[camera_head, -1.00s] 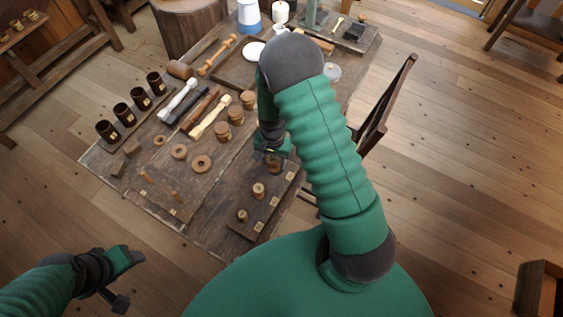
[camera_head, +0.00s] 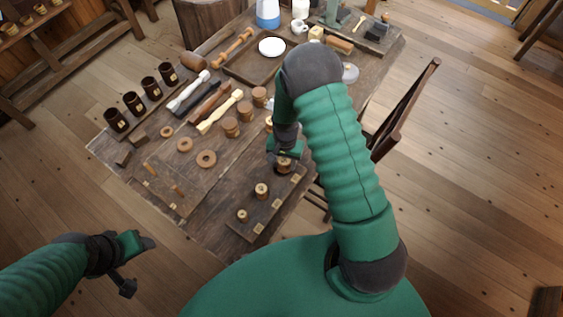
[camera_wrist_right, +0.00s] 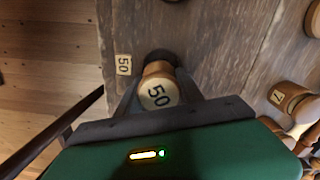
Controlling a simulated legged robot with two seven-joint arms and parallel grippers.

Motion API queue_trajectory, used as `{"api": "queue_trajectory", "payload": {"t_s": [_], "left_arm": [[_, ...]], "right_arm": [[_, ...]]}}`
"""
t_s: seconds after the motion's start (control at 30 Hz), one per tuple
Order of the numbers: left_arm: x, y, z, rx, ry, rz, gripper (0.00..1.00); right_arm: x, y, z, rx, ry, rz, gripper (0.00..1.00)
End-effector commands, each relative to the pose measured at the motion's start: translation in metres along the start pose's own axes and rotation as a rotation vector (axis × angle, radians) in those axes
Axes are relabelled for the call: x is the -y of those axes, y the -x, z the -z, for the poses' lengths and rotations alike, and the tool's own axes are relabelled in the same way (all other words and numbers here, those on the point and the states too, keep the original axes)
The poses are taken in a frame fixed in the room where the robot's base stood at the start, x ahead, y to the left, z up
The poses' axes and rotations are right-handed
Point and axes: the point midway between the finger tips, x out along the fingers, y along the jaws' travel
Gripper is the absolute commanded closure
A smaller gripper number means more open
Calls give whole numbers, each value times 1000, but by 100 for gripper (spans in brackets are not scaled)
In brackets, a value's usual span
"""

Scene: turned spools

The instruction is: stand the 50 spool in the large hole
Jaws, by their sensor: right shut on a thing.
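The 50 spool (camera_wrist_right: 157,90) is a light wooden spool with "50" on its top, between the jaws of my right gripper (camera_wrist_right: 158,103). In the head view the right gripper (camera_head: 284,163) is over the far end of the dark board (camera_head: 252,207), shut on the spool. The large hole (camera_wrist_right: 160,57) shows as a dark opening just beyond and under the spool, beside a "50" tag (camera_wrist_right: 123,65). I cannot tell whether the spool's lower end is inside it. My left gripper (camera_head: 137,266) is open and empty, off the table's near left edge.
Two smaller spools (camera_head: 261,190) (camera_head: 242,215) stand in the same board. Wooden rings (camera_head: 206,158), several spools (camera_head: 230,127) and turned pieces lie to the left. Dark cups (camera_head: 135,102) line the left edge. A chair (camera_head: 405,110) stands close on the right.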

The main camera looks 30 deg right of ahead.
Motion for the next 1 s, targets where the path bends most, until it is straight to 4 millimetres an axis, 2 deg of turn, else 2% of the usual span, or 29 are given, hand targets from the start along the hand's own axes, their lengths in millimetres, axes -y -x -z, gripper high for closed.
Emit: {"api": "queue_trajectory", "payload": {"t_s": [0.27, 0.63, 1.0], "left_arm": [[0, 1, 0, 0, 0, 0, 39], [0, 3, 1, 0, 1, 0, 39], [0, 3, 1, 0, 0, 0, 39]], "right_arm": [[5, 3, -5, -5, 3, -4, 96], [-2, 2, 2, 0, 1, 0, 96], [1, 3, -2, -3, 4, -2, 96]]}}
